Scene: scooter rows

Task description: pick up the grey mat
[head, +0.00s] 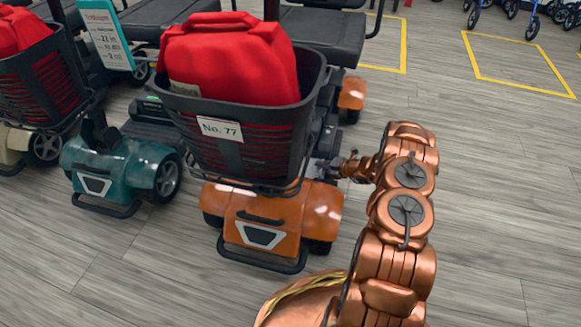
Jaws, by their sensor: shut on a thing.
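I cannot make out a grey mat for certain in the head view. My copper arm reaches up from the bottom to the orange scooter (262,222). My gripper (347,169) is at the right side of that scooter, just behind its front basket (215,150), low over the footwell area. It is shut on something. What it holds is mostly hidden by the basket and the scooter's front. A red bag (228,55) fills the basket, which carries a "No. 77" label (220,129).
A teal scooter (115,165) stands close on the left, with another basket and red bag (20,32) beyond it. A black seat (325,35) is behind the basket. Grey plank floor (490,200) is clear on the right, with yellow marked bays (520,85) further back.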

